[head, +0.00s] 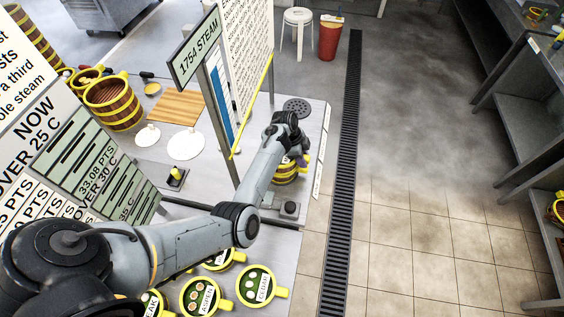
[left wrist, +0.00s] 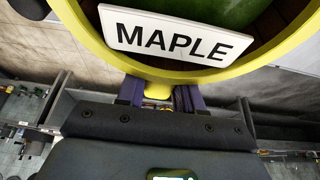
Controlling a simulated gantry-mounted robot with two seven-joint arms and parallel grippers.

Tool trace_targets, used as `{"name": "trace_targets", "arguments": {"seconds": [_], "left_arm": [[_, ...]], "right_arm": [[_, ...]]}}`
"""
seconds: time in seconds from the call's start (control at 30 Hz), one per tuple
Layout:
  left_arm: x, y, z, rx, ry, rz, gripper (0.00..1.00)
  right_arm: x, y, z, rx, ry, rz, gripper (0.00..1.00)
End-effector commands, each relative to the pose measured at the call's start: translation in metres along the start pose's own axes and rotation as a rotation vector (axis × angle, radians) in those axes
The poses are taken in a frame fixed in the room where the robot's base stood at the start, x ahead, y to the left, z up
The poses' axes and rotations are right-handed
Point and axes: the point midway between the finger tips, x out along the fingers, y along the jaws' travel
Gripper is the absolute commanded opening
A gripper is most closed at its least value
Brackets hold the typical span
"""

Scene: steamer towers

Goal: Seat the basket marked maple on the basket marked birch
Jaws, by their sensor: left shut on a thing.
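The maple basket, with a yellow rim, green inside and a white MAPLE label (left wrist: 178,37), fills the top of the left wrist view. My left gripper (left wrist: 158,93) is shut on the yellow tab handle at its rim, with a purple finger on each side. In the head view my left gripper (head: 302,160) is over the far counter, beside yellow-banded basketwork (head: 286,173) partly hidden by my arm. I cannot tell there where one basket ends and another begins. No birch label can be read, and contact under the maple basket is hidden. My right gripper is out of view.
Baskets marked aspen (head: 199,296) and cedar (head: 263,287) stand on the near counter. A sign post (head: 219,125) and hanging board rise left of my forearm. A large banded basket (head: 113,103) and a wooden board (head: 178,105) are further left.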

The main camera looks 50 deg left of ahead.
Motion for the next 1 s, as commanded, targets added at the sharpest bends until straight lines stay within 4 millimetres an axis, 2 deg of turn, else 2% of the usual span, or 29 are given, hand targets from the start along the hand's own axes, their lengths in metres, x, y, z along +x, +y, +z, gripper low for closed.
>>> {"name": "trace_targets", "arguments": {"seconds": [0.57,0.6,0.7,0.8,1.0], "left_arm": [[0.012,0.000,0.005,0.000,0.000,-0.001,0.00],[0.012,0.000,0.004,0.001,0.000,-0.001,0.39],[0.011,0.000,0.004,0.000,0.000,-0.001,0.54],[0.011,0.000,0.004,0.000,0.000,-0.001,0.66],[0.012,0.000,0.004,0.000,0.000,0.000,0.66]], "right_arm": [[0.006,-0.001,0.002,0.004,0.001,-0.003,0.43],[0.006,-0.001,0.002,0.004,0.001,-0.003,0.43],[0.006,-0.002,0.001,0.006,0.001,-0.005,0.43],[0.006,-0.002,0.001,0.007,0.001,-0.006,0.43],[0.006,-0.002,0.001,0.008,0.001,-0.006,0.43]]}}
